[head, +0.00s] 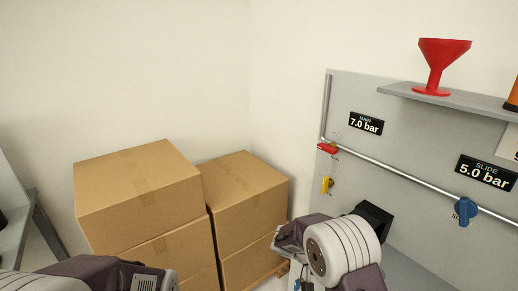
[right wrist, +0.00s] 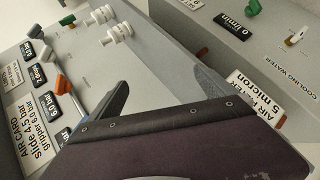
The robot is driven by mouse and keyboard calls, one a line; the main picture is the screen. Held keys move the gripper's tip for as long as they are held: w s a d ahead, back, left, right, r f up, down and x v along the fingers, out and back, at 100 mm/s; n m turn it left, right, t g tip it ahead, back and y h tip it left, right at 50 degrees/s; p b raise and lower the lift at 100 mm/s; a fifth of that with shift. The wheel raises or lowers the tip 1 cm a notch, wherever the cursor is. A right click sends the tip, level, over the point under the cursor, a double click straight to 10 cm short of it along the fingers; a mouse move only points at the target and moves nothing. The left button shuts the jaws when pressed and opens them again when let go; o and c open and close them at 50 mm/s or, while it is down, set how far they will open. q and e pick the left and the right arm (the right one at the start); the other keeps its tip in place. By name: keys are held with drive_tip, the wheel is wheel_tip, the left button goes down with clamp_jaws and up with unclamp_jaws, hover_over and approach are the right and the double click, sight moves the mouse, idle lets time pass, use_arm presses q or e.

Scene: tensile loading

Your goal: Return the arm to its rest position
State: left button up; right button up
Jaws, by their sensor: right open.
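My right arm (head: 340,248) comes up from the bottom of the head view, bent, in front of the grey panel. Its gripper cannot be made out clearly there. In the right wrist view, part of my right gripper (right wrist: 122,100) shows as dark, plate-like pieces with small screws across the lower middle. It is open, and nothing is seen held in it. My left arm (head: 95,273) shows only as links at the lower left edge of the head view. Its gripper is out of the picture.
Stacked cardboard boxes (head: 140,190) stand left of my right arm. The grey panel (head: 400,150) carries a pipe, a red valve (head: 327,148), a yellow valve (head: 327,184) and a blue knob (head: 465,211). A red funnel (head: 440,62) stands on its shelf (head: 455,98).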

drive_tip(key=s+a+r+y+p, duration=0.2)
drive_tip(key=s+r+y+p, duration=0.6)
drive_tip(key=s+r+p, duration=0.55)
use_arm(q)
wheel_tip(320, 180, up, 15)
drive_tip(key=b, duration=0.2)
use_arm(e)
drive_tip(key=w+a+f+n+t+y, duration=0.1)
drive_tip(key=a+f+n+t+y, duration=0.1)
drive_tip(key=a+n+y, duration=0.2)
drive_tip(key=a, duration=0.3)
drive_tip(key=shift+a+f+t, duration=0.25)
drive_tip(key=shift+a+t, duration=0.05)
drive_tip(key=shift+a, duration=0.1)
use_arm(q)
drive_tip(key=shift+s+r, duration=0.1)
